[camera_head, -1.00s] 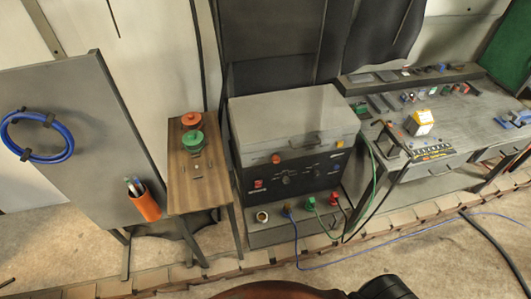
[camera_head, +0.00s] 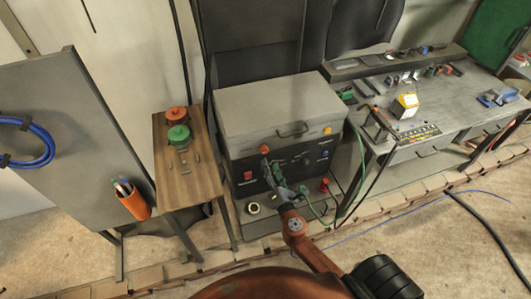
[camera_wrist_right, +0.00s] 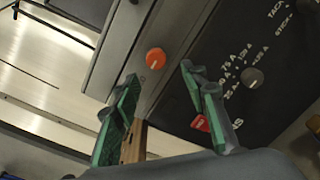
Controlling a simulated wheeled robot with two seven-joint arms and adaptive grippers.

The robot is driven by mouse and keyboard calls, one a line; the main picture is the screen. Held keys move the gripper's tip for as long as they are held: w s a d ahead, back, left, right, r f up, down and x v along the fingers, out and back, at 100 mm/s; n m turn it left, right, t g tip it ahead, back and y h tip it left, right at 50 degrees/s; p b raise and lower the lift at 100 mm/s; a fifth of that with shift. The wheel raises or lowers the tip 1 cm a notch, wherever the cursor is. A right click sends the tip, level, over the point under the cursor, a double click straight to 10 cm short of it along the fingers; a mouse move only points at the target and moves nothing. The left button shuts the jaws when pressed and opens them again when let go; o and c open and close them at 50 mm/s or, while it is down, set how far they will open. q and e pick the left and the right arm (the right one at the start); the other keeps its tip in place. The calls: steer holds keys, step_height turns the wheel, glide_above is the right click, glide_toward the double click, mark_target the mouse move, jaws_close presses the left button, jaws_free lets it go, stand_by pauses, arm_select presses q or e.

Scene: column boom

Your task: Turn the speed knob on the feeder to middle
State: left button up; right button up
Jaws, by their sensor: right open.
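The feeder is the grey box (camera_head: 270,105) with a handle, on top of a black-panelled unit. A round orange knob (camera_head: 265,149) sits on its front edge strip; it also shows in the right wrist view (camera_wrist_right: 155,58), with a pale pointer mark whose setting I cannot read. My right gripper (camera_head: 271,171) is open and empty in front of the panel, just below the orange knob. In the right wrist view its green-padded fingers (camera_wrist_right: 158,88) stand apart on either side of the knob's line, short of it and not seen touching. My left gripper is not in view.
The black panel (camera_wrist_right: 235,65) carries a grey knob (camera_wrist_right: 252,77) with amp markings and a red switch (camera_head: 248,176). A yellow-orange knob (camera_head: 327,129) sits farther right on the box. A wooden table (camera_head: 190,175) stands left and a cluttered bench (camera_head: 460,105) right.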

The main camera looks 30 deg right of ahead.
mark_target(265, 152)
steer(key=x, duration=0.6)
steer(key=shift+w+r, duration=0.3)
steer(key=shift+w+d, duration=0.15)
steer(key=shift+w, duration=0.3)
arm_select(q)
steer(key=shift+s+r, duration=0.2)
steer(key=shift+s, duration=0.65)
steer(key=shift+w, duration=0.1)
arm_select(e)
jaws_close()
